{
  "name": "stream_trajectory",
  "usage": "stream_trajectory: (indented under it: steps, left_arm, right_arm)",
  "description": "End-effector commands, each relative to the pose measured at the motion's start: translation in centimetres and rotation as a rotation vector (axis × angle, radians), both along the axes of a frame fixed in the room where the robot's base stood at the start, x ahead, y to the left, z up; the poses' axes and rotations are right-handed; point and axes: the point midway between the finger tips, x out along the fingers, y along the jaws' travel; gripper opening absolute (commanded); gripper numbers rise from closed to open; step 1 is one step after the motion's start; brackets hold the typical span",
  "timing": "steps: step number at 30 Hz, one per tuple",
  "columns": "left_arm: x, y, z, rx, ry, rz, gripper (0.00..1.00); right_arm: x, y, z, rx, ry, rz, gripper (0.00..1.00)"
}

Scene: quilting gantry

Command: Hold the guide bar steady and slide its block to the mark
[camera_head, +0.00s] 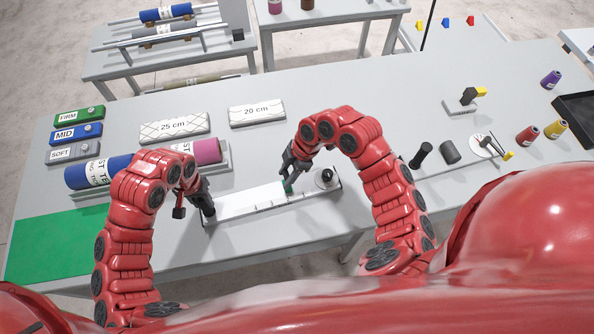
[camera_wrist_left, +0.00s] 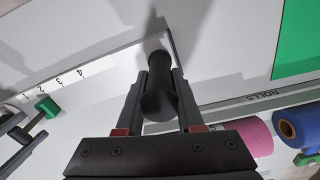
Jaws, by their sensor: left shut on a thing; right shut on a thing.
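The guide bar (camera_head: 240,203) is a long pale rail with tick marks, lying on the grey table. In the left wrist view its scale (camera_wrist_left: 62,82) shows small numbers. My left gripper (camera_head: 207,203) is shut on the bar's upright black handle (camera_wrist_left: 158,98) at the left end. The green block (camera_head: 288,187) is towards the right end of the bar; it also shows in the left wrist view (camera_wrist_left: 47,107). My right gripper (camera_head: 289,178) is shut on the block, and its fingers partly hide it. I cannot tell which tick is the target mark.
A round black knob (camera_head: 327,176) stands at the bar's right end. Rolls (camera_head: 97,171) lie on a rack behind my left gripper. Pattern boards (camera_head: 172,127) lie farther back. A black cylinder (camera_head: 421,155) stands to the right. A green mat (camera_head: 50,245) covers the left front.

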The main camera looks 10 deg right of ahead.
Motion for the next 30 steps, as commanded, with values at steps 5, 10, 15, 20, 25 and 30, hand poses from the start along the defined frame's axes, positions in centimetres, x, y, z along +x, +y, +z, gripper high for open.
stream_trajectory:
  steps: [5, 10, 15, 20, 25, 30]
  left_arm:
    - [-0.2, -0.1, -0.3, -0.002, 0.006, -0.003, 0.00]
    - [-0.2, -0.1, -0.3, -0.002, 0.005, -0.003, 0.00]
    - [-0.2, 0.0, -0.3, -0.002, 0.005, -0.003, 0.00]
    - [-0.2, 0.0, -0.2, -0.001, 0.005, -0.003, 0.00]
    - [-0.1, 0.0, -0.2, -0.001, 0.004, -0.003, 0.00]
    - [-0.1, 0.0, -0.2, -0.001, 0.004, -0.003, 0.00]
  right_arm:
    - [-0.2, 1.0, -0.1, 0.002, 0.002, 0.000, 0.00]
    - [-0.2, 1.0, -0.1, 0.003, 0.003, -0.001, 0.00]
    - [-0.2, 0.9, -0.1, 0.002, 0.001, -0.001, 0.71]
    - [-0.1, 0.9, -0.1, 0.002, 0.001, -0.001, 0.75]
    - [-0.1, 0.9, 0.0, 0.002, 0.000, -0.002, 0.75]
    - [0.1, 0.2, 1.8, 0.004, -0.008, -0.003, 0.75]
